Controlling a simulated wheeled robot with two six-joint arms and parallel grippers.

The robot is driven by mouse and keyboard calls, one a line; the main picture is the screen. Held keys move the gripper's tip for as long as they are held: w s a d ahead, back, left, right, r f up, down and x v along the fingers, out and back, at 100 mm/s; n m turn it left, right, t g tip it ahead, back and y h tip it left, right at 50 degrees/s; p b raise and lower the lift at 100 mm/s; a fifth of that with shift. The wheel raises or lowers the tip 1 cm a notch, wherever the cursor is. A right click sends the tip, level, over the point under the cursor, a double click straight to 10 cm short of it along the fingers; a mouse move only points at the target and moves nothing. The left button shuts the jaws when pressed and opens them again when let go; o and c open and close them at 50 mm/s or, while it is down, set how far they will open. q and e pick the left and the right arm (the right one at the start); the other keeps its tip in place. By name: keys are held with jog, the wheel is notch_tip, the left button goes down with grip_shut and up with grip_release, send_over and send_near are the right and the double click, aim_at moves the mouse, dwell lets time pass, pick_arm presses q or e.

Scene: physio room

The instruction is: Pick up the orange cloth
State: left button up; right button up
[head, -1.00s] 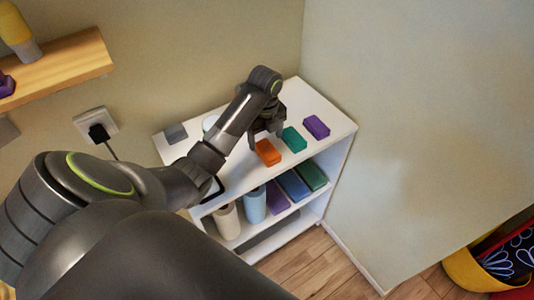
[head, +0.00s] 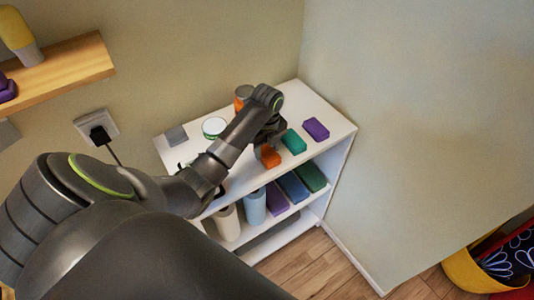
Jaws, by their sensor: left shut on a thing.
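The orange cloth (head: 270,157) is a small folded block near the front edge of the white shelf unit's top, in the head view. My left gripper (head: 267,146) is over it from behind and shut on it. The jaws and arm hide the cloth's back part. The cloth is at or very close to the shelf top; I cannot tell whether it is clear of it. My right gripper is not in view.
A green cloth (head: 293,142) lies close to the right, with a purple cloth (head: 316,129) beyond it. An orange jar (head: 243,93), a round white-topped container (head: 214,127) and a grey block (head: 176,135) stand behind. The wall (head: 420,130) rises right of the shelf unit (head: 335,128).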

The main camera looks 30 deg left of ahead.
aim_at(267, 151)
pick_arm(q)
jog(key=shift+r, duration=0.1)
jog(key=shift+r, duration=0.4)
notch_tip(267, 151, up, 3)
jog(key=shift+w+r, duration=0.1)
jog(key=shift+r, duration=0.1)
notch_tip(267, 151, up, 4)
jog(key=p, duration=0.3)
jog(key=shift+r+p, duration=0.8)
jog(key=shift+p, duration=0.1)
